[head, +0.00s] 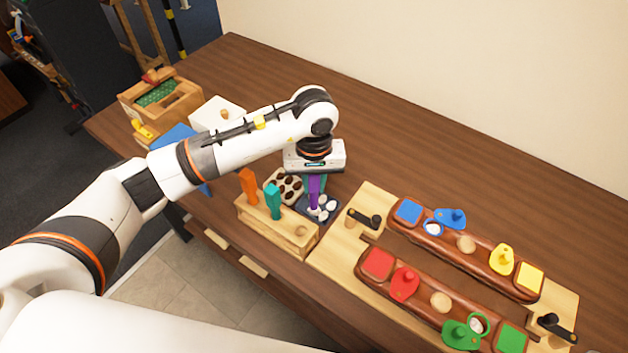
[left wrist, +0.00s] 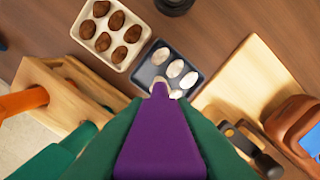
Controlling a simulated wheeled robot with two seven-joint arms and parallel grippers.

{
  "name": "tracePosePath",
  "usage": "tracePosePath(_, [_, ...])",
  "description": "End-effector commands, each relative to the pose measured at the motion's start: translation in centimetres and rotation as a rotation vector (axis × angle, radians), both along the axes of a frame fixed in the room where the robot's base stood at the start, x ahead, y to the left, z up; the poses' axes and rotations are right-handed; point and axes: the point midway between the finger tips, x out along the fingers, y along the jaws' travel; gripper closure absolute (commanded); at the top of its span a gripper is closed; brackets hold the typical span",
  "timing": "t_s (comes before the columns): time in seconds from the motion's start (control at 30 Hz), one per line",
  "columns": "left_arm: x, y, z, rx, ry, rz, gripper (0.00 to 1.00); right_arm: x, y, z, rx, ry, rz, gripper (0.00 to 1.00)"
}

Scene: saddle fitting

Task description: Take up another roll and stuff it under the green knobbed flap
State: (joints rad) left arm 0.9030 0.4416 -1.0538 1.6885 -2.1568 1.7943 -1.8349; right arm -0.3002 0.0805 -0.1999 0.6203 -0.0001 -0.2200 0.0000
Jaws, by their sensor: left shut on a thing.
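My left gripper (left wrist: 158,150) is shut on a purple tool (head: 315,190), which points down over a dark blue tray (head: 330,198). Several white rolls (left wrist: 175,68) lie in that tray. The tool's tip is at or just above the nearest roll; whether it touches or grips one I cannot tell. The green knobbed flap (head: 460,336) is at the lower right of the head view, on the nearer brown saddle bar (head: 450,305). A green-rimmed opening (head: 479,323) beside the flap shows something white inside. My right gripper is not in view.
A cream tray of brown ovals (left wrist: 108,31) is beside the blue tray. A wooden rack (head: 275,228) holds orange (head: 249,187) and teal (head: 273,202) tools. The farther bar has blue (head: 452,217) and yellow (head: 502,259) flaps; a black clamp (head: 366,218) stands on the board.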

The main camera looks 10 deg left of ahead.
Motion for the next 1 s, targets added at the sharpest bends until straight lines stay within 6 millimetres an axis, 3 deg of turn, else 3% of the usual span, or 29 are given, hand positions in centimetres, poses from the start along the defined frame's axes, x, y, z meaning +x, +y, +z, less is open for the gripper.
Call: tracePosePath(1.0, [-0.16, 0.01, -0.35, 0.001, 0.006, 0.000, 0.95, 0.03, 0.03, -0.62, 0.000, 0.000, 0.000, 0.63])
